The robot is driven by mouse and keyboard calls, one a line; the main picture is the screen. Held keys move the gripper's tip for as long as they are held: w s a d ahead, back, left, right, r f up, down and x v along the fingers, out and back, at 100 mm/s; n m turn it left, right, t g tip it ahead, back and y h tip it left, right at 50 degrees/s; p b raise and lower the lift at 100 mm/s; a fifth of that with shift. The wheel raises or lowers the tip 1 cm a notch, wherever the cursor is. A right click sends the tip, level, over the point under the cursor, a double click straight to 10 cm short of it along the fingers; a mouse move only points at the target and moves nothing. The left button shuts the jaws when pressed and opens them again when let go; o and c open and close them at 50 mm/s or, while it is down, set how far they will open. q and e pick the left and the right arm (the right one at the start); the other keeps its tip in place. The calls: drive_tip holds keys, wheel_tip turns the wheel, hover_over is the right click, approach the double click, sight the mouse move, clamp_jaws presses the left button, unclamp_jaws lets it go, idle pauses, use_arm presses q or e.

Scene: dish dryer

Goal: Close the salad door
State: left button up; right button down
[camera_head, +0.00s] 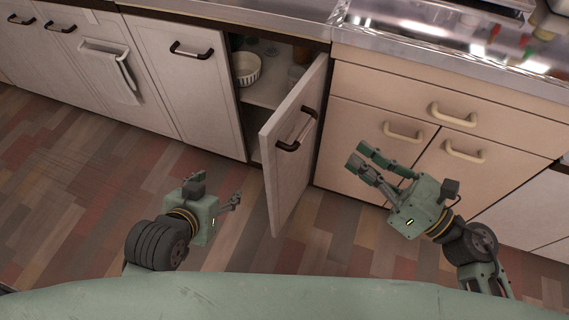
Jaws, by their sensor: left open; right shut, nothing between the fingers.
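One white cabinet door (293,155) stands ajar, swung out toward me, with a dark curved handle on its outer face. It shows at the centre of the head view, and the cabinet interior is open to its left. My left gripper (237,200) is open and empty, low in front of the cabinet, to the left of the door and apart from it. My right gripper (358,158) is shut and empty, to the right of the door, in front of the beige cabinet. No salad shows in view, and part of the cabinet inside is hidden behind the door.
A striped bowl (247,69) stands on the shelf inside the cabinet. Shut white doors (190,90) are on the left; a white towel (108,72) hangs on one. A beige cabinet (390,100) with light handles stands on the right. Wooden floor (70,190) is clear at the left.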

sight(274, 150)
drive_tip(key=s+a+f+n+g+y, duration=0.1)
drive_tip(key=s+a+f+n+g, duration=0.1)
drive_tip(key=s+n+g, duration=0.25)
drive_tip(key=shift+n+t, duration=0.35)
drive_tip(key=x, duration=1.3)
drive_tip(key=shift+w, duration=0.2)
use_arm(q)
drive_tip(key=shift+s+a+g, duration=0.2)
drive_tip(key=shift+s+g, duration=0.05)
drive_tip(key=shift+s, duration=0.3)
drive_tip(key=shift+s+a+g, duration=0.15)
drive_tip(key=shift+s+g, duration=0.1)
drive_tip(key=shift+s, duration=0.3)
use_arm(e)
drive_tip(key=shift+w+a, duration=0.25)
drive_tip(key=shift+a, duration=0.2)
use_arm(q)
drive_tip(key=shift+s, duration=0.1)
